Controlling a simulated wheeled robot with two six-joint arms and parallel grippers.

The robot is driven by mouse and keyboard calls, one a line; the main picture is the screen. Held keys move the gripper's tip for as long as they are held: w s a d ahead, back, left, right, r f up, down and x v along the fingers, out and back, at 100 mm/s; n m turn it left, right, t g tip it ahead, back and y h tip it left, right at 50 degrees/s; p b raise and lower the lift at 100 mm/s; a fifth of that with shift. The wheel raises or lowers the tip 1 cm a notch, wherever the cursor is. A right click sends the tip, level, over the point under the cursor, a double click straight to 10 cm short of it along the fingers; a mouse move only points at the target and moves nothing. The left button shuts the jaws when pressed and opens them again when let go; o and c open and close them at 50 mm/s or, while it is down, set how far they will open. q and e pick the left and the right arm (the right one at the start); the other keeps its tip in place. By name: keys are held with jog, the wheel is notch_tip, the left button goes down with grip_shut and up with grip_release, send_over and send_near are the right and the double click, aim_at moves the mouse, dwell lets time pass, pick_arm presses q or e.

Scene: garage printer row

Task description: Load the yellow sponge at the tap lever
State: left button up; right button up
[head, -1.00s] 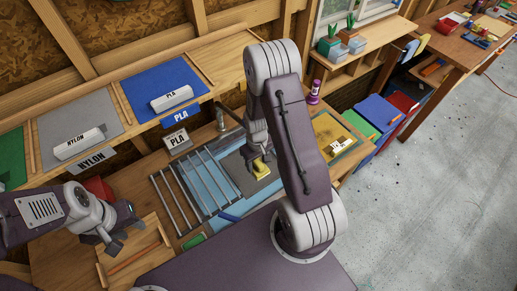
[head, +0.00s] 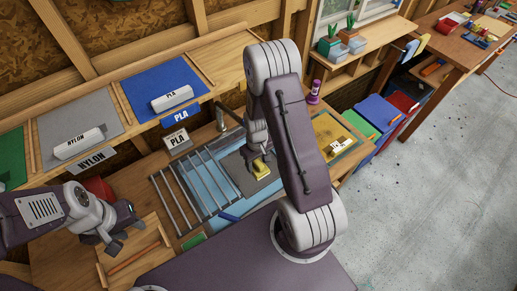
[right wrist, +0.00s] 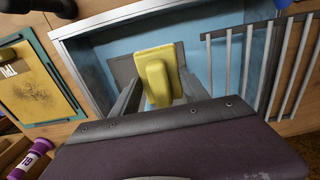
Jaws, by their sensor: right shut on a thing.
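The yellow sponge (head: 261,170) is a small block held by my right gripper (head: 261,158) over the grey plate (head: 235,168) in the blue basin (head: 204,172). In the right wrist view the sponge (right wrist: 155,62) sits between the two grey fingers of my right gripper (right wrist: 158,88), which is shut on it. Whether the sponge touches the plate is unclear. A grey tap (head: 221,117) stands behind the basin; its lever is not clear to me. My left gripper (head: 112,242) is low at the left, apart from the sponge; its opening is unclear.
A rack of metal bars (head: 186,190) lies across the basin's left part. A PLA sign (head: 177,141) stands behind it. A yellow-brown board (head: 334,140) and a purple bottle (head: 314,92) are to the right. A wooden tray (head: 135,262) is below my left gripper.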

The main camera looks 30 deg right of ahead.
jog(key=s+a+r+p, duration=0.1)
jog(key=s+r+p, duration=0.1)
jog(key=s+a+r+p, duration=0.1)
jog(key=s+r, duration=0.1)
jog(key=shift+a, duration=0.4)
